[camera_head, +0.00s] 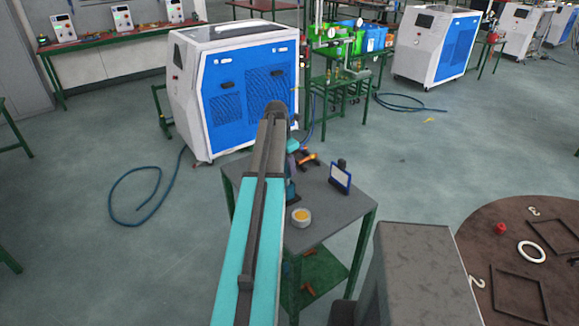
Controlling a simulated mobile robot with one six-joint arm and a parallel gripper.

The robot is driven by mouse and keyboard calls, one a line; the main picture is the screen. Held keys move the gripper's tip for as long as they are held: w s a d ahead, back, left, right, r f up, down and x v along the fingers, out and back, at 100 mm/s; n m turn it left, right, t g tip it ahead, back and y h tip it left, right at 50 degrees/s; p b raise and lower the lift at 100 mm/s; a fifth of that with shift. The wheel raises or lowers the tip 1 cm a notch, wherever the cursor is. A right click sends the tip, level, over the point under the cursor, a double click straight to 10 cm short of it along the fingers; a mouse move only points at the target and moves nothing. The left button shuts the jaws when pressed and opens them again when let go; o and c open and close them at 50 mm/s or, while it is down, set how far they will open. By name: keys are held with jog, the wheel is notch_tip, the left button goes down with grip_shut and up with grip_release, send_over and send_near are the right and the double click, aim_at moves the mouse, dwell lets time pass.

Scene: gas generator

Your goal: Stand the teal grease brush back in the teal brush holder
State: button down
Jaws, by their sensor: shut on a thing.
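My upper arm rises through the middle of the view and covers the left part of the small grey-topped table (325,215). My gripper is hidden behind that arm. I cannot make out what is in its jaws. A dark teal object (291,192) stands on the table and shows as a narrow strip at the arm's right edge. It may be the teal brush holder, but most of it is hidden. A small light teal piece shows above it at the arm's edge, too small to tell whether it is the brush or part of my wrist. No brush is clearly visible.
On the table are a round tub with yellow content (301,217), a blue-framed stand (340,177) and an orange-and-black item (308,158). A blue-and-white generator cabinet (235,90) stands behind. A round brown table (520,215) is at right. Hoses lie on the floor.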

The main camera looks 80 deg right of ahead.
jog(key=shift+f, duration=0.35)
jog(key=c, duration=1.6)
grip_release()
jog(key=shift+r, duration=0.15)
jog(key=shift+b+v, duration=2.3)
jog(key=shift+v, duration=4.5)
